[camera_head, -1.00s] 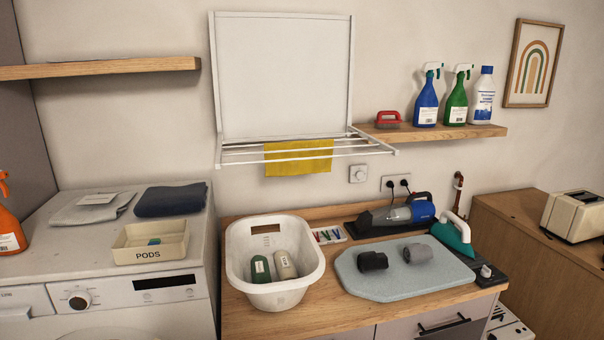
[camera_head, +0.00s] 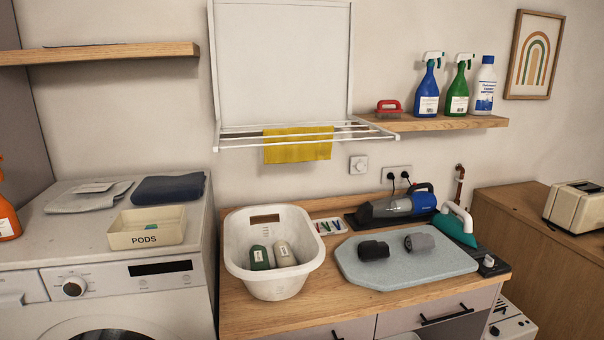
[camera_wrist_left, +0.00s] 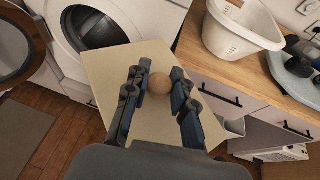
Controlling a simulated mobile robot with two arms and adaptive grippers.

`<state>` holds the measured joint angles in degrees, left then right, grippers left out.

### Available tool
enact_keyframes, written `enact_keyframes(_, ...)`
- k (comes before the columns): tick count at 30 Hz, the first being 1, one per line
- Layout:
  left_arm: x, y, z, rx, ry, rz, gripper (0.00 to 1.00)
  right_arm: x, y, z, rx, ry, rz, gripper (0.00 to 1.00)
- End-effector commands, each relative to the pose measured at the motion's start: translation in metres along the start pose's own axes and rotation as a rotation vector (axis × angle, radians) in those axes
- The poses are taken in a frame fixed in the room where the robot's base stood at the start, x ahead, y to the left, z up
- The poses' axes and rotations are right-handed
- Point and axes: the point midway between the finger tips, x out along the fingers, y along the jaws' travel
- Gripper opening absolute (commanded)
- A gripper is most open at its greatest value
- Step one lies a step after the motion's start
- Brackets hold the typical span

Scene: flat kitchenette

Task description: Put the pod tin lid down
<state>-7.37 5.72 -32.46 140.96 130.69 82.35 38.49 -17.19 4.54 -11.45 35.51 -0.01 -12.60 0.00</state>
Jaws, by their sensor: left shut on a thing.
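The pod tin lid (camera_wrist_left: 148,125) is a flat cream plate with a round wooden knob. In the left wrist view my left gripper (camera_wrist_left: 160,82) is shut on this knob, with a finger on each side. The lid is held in the air in front of the washing machine and the counter, with the floor below. The pod tin (camera_head: 146,238), a cream box marked PODS, stands open on top of the washing machine with small coloured pods inside. Neither gripper shows in the head view.
The washing machine top (camera_head: 80,245) has folded grey and navy cloths (camera_head: 168,188) behind the tin and some bare room around it. An orange spray bottle (camera_head: 8,215) stands at the left. A white basket (camera_head: 275,287) with two bottles stands on the wooden counter (camera_head: 345,310).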

Motion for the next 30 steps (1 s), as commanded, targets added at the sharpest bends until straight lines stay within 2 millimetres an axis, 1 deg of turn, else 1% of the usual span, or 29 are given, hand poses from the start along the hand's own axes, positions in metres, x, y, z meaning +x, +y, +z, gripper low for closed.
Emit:
enact_keyframes(1,0.005,0.0,0.005,0.026,-0.011,-0.038,0.0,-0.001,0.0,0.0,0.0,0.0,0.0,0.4)
enact_keyframes(9,0.02,-0.008,0.011,0.116,-0.009,-0.252,0.0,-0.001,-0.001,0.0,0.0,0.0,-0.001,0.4)
enact_keyframes(16,0.023,-0.008,0.011,0.146,-0.004,-0.342,0.0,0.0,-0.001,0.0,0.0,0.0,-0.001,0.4)
enact_keyframes(19,0.022,-0.013,0.009,0.143,-0.001,-0.358,0.0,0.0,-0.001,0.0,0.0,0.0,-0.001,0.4)
enact_keyframes(20,0.022,-0.016,0.007,0.142,0.0,-0.359,0.0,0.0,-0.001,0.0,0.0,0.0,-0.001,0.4)
enact_keyframes(23,0.018,-0.034,0.0,0.134,0.003,-0.362,0.0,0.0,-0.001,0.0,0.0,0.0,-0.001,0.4)
enact_keyframes(27,0.006,-0.068,-0.008,0.131,0.005,-0.361,0.0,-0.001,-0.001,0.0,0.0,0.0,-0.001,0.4)
enact_keyframes(30,-0.004,-0.091,-0.009,0.134,0.004,-0.36,0.0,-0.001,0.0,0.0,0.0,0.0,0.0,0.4)
